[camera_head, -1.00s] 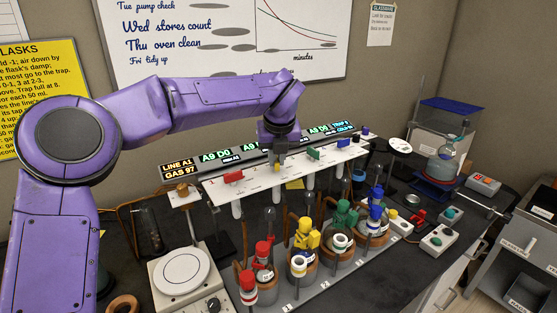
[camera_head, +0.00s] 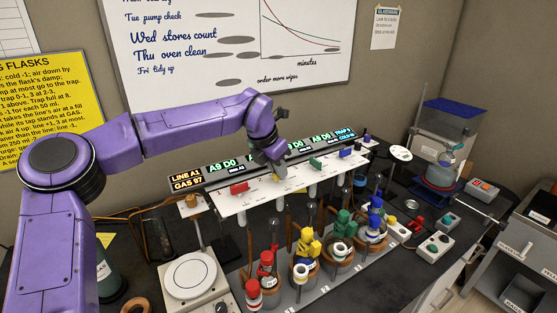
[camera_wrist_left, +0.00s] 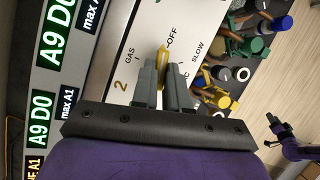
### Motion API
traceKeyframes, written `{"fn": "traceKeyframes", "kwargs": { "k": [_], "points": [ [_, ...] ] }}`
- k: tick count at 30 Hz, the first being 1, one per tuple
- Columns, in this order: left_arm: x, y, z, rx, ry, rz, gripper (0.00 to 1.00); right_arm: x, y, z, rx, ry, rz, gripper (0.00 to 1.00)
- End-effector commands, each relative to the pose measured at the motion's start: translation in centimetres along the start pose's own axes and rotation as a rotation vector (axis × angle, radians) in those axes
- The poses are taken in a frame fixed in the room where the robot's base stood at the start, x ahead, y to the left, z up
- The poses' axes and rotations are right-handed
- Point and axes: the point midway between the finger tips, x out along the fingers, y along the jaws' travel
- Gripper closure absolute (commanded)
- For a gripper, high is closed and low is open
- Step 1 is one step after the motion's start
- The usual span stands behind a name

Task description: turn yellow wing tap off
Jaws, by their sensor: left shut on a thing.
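The yellow wing tap (camera_wrist_left: 162,62) sits on the white panel (camera_wrist_left: 118,70), in the section marked 2. In the left wrist view it stands between the two grey fingers of my left gripper (camera_wrist_left: 162,82), which are shut on it. The tap's visible tip points up near the OFF mark (camera_wrist_left: 172,38), slightly toward the GAS side. The fingers hide its lower part. In the head view my left gripper (camera_head: 276,171) covers most of the tap, with only a little yellow (camera_head: 277,179) showing. A purple and dark piece at the wrist view's right edge looks like my right arm's end.
A red tap (camera_head: 239,187) is left of my gripper on the panel; a green tap (camera_head: 316,163) and a blue tap (camera_head: 345,154) are right. Lit displays (camera_head: 222,168) run behind. Flasks with coloured tops (camera_head: 304,250) stand in front.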

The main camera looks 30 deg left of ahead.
Motion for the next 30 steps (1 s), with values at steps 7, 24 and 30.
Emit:
{"fn": "traceKeyframes", "kwargs": {
  "k": [7,24,30],
  "points": [
    [0.2,-0.1,-0.3,0.135,0.016,-0.063,1.00,-2.0,0.2,-0.8,0.000,0.000,0.000,0.57],
    [0.6,-0.1,-0.5,0.226,0.017,-0.101,1.00,-2.8,0.3,-1.2,0.000,0.000,0.000,0.57],
    [0.6,-0.1,-0.5,0.225,0.018,-0.101,1.00,-2.8,0.2,-1.1,0.000,0.000,0.000,0.57]
  ]
}}
